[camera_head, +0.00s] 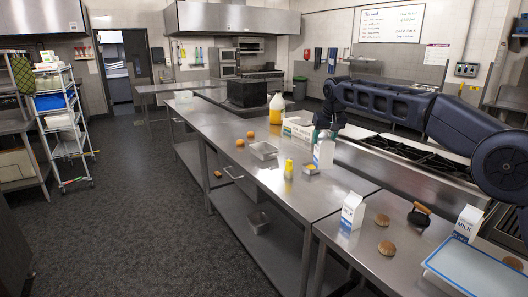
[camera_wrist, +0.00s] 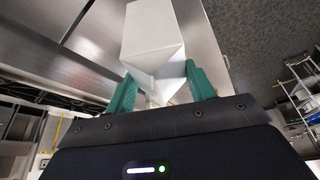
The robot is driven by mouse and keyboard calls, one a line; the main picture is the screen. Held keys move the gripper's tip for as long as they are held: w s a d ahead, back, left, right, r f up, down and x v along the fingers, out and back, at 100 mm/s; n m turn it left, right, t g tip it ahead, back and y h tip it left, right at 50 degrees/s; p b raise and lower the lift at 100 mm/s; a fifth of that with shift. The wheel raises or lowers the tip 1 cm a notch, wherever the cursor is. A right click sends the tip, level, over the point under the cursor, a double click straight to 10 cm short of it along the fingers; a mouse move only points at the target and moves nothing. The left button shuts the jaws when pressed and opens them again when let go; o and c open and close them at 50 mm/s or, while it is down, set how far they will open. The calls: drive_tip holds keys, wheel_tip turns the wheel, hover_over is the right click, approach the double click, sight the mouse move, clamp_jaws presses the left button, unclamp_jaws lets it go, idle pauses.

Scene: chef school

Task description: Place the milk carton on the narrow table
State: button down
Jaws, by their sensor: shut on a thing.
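My gripper (camera_head: 328,134) is shut on a white carton (camera_head: 323,154), over the long steel table (camera_head: 265,178). I cannot tell whether the carton's base touches the steel. In the wrist view my gripper (camera_wrist: 161,92) has its teal fingers on both sides of the white carton (camera_wrist: 152,32), with no label visible. Two more cartons, marked MILK, stand on the nearer steel table: one near its left end (camera_head: 352,212), one farther right (camera_head: 467,223). Which surface is the narrow table is unclear.
The nearer table holds brown patties (camera_head: 387,248), a black-handled tool (camera_head: 420,215) and a blue-white tray (camera_head: 470,268). A stove (camera_head: 420,160) lies behind.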

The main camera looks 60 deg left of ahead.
sight(323, 167)
drive_tip(key=shift+s+a, duration=0.25)
drive_tip(key=shift+s, duration=0.1)
drive_tip(key=shift+f, duration=0.4)
wheel_tip(323, 167, down, 19)
drive_tip(key=shift+f, duration=0.2)
drive_tip(key=c, duration=0.5)
unclamp_jaws()
drive_tip(key=v, duration=1.2)
drive_tip(key=shift+r, duration=0.1)
